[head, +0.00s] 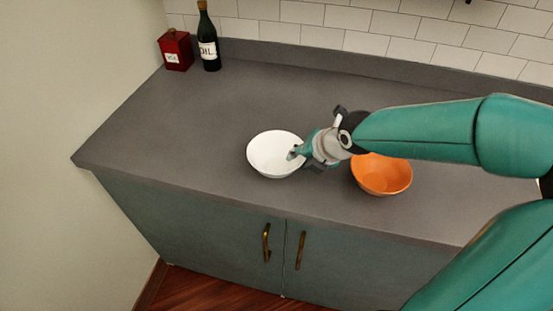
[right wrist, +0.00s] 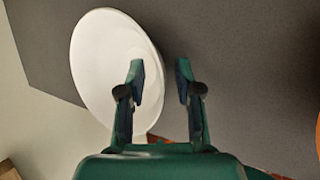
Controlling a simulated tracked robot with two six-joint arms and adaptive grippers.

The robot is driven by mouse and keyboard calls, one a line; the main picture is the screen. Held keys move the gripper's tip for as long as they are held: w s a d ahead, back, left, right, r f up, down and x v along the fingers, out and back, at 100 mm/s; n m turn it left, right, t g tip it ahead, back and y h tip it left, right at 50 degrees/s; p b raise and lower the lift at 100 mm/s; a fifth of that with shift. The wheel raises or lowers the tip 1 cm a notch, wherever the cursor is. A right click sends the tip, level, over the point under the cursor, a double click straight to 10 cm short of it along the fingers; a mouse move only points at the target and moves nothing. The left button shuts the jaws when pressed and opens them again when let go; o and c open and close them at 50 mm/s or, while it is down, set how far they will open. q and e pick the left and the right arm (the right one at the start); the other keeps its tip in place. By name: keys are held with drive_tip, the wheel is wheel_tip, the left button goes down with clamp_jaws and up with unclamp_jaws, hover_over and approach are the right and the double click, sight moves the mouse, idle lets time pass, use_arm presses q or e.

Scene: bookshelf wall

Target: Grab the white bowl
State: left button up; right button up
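The white bowl (head: 268,150) stands upright on the grey counter, left of the orange bowl. My right gripper (head: 293,154) is at the right side of the white bowl, with its fingertips over or at the rim. In the right wrist view the white bowl (right wrist: 98,62) fills the upper left. There my right gripper (right wrist: 161,80) is open, its left finger in front of the bowl and its right finger over bare counter outside the rim. I cannot tell whether a finger touches the bowl. My left gripper is not in view.
The orange bowl (head: 383,178) stands just right of the white bowl, partly under my right arm. A dark oil bottle (head: 208,40) and a red box (head: 176,52) stand at the back left corner. The grey counter (head: 170,120) is clear left of the white bowl.

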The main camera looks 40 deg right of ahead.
drive_tip(key=shift+w+f, duration=0.15)
clamp_jaws()
drive_tip(key=shift+r, duration=0.2)
idle(0.3)
